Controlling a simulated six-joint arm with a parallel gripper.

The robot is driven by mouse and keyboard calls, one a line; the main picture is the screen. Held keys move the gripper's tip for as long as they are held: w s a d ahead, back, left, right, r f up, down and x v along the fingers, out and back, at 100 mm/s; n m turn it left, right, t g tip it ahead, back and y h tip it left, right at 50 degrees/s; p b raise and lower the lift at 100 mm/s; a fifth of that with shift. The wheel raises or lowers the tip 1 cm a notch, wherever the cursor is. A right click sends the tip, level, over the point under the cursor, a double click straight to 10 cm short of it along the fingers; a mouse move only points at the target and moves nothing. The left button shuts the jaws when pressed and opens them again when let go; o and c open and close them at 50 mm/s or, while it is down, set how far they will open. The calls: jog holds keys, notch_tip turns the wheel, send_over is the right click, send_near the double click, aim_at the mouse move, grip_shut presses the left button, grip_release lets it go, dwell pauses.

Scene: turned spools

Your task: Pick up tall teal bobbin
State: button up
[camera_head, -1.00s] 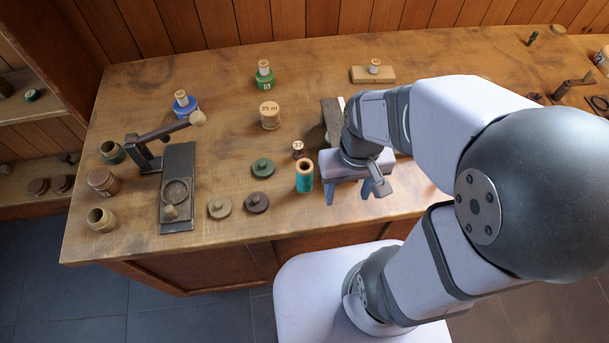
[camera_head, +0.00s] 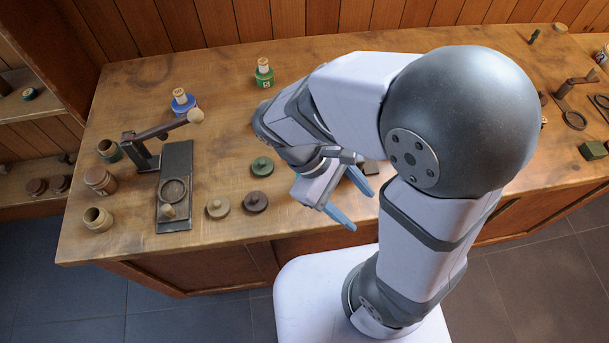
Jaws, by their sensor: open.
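I see nothing between the fingers. How far the gripper is from the bobbin cannot be told.
A green knobbed disc (camera_head: 262,166), a brown one (camera_head: 255,201) and a tan one (camera_head: 218,207) lie left of my gripper. A dark lever press (camera_head: 176,160) stands farther left. Blue (camera_head: 182,101) and green (camera_head: 264,72) spools stand behind. The bench (camera_head: 240,120) is bare between them.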

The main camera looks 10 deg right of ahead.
jog(key=w+a+r+n+t+h+b, duration=0.1)
jog(key=w+a+n+t+h, duration=0.2)
jog(key=a+n+t, duration=0.5)
jog(key=w+a+r+n+t+h+b, duration=0.1)
jog(key=w+a+r+n+t+h, duration=0.15)
jog(key=w+a+n+t, duration=0.4)
jog(key=s+f+n, duration=0.1)
jog(key=f, duration=0.2)
jog(key=s+f+n, duration=0.1)
jog(key=f, duration=0.2)
jog(key=d+f+n+t+h, duration=0.1)
jog(key=f, duration=0.2)
jog(key=shift+s+f, duration=0.15)
jog(key=shift+s, duration=0.25)
jog(key=shift+p+x, duration=0.3)
jog(key=shift+x, duration=0.8)
jog(key=shift+w+d+p, duration=0.25)
jog(key=shift+d+p, duration=0.1)
jog(key=shift+p+x, duration=0.85)
jog(key=shift+x, duration=1.3)
jog(key=shift+f, duration=0.1)
jog(key=shift+c, duration=0.4)
